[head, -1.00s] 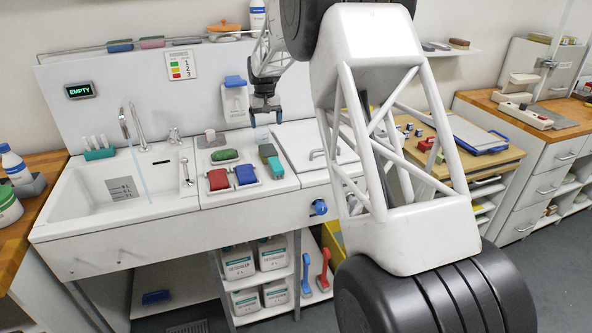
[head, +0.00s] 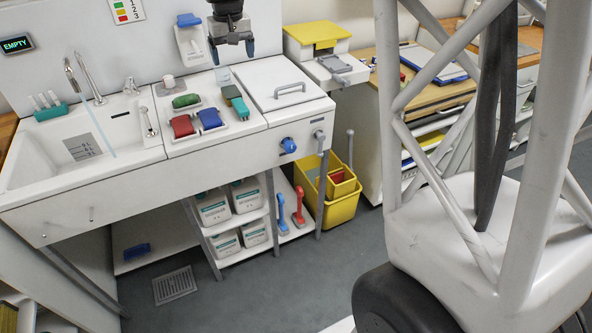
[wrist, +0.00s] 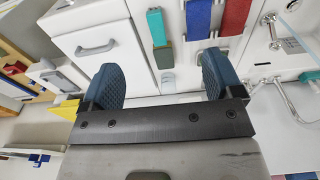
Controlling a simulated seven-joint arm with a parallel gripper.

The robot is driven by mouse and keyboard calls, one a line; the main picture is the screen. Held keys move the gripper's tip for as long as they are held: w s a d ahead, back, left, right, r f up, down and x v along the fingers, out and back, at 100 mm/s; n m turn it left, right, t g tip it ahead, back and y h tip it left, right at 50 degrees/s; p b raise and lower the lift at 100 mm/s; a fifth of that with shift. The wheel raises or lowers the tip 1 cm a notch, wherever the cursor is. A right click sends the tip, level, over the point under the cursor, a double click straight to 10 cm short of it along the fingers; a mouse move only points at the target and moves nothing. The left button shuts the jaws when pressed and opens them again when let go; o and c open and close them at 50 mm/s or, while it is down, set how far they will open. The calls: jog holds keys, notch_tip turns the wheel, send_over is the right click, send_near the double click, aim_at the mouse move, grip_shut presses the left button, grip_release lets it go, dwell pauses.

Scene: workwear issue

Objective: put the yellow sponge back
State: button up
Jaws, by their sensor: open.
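I cannot make out a yellow sponge in either current view. My gripper (head: 232,48) is open and empty, above the back of the sink counter, right of the wall dispenser (head: 190,40). In the wrist view its two blue fingers (wrist: 160,80) stand wide apart, with a small clear cup-like thing (wrist: 168,80) seen between them. On the counter are a green sponge-like pad (head: 186,101), a red block (head: 182,125), a blue block (head: 209,118) and a teal-and-dark-green item (head: 240,107). They are below my gripper and apart from it.
A white lid with a handle (head: 290,90) covers the counter's right part. The sink (head: 85,140) is at left. A yellow-topped box (head: 318,33) stands at the back right. A yellow bucket (head: 340,205) is on the floor. White jugs (head: 213,208) fill the shelf below.

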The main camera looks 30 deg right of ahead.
jog(key=s+a+r+t, duration=0.1)
jog(key=s+a+r, duration=0.1)
jog(key=s, duration=2.2)
jog(key=s+f, duration=0.3)
jog(key=s, duration=0.6)
jog(key=s+f, duration=0.3)
jog(key=s, duration=0.6)
jog(key=shift+a+t, duration=0.25)
jog(key=shift+t, duration=0.05)
jog(key=shift+s+f, duration=0.1)
